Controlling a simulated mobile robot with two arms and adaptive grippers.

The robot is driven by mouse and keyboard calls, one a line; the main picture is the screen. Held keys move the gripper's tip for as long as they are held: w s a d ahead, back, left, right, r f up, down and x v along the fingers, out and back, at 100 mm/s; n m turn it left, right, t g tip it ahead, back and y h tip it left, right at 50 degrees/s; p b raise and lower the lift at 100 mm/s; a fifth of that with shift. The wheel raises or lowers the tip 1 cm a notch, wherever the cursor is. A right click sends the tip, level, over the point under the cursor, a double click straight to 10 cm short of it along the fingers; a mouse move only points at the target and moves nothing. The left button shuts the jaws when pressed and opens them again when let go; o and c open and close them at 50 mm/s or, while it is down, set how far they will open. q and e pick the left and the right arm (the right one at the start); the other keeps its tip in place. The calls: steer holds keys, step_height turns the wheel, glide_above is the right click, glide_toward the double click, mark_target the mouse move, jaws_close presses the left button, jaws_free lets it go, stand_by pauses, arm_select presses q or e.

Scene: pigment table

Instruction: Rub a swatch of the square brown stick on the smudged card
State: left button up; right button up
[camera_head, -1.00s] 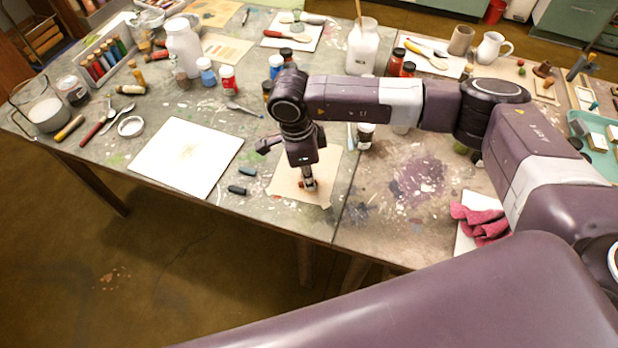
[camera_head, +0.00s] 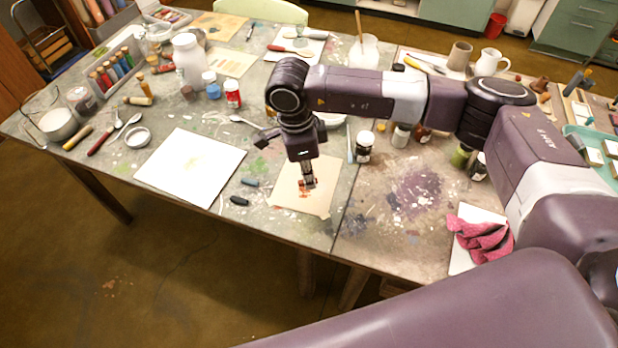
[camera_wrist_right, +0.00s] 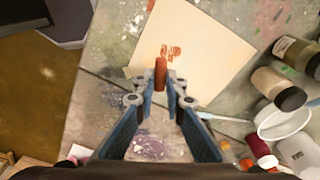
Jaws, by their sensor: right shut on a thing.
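The stick stands out between the fingertips (camera_wrist_right: 159,86) in the right wrist view. The tan card (camera_wrist_right: 205,50) bears a patch of reddish-brown strokes (camera_wrist_right: 171,51) just beyond the stick. I cannot tell whether the stick's end touches the card. A larger white card (camera_head: 185,178) with a faint yellowish smudge lies to the left. My left gripper is not in view.
A blue-grey stick (camera_head: 250,182) and a black stick (camera_head: 239,201) lie between the two cards. Jars, including a dark-lidded one (camera_head: 365,147), stand right of the tan card. A pink cloth (camera_head: 482,240) lies at the right. The near table edge is close.

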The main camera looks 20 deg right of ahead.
steer(key=shift+r+p, duration=0.45)
steer(key=shift+r, duration=0.85)
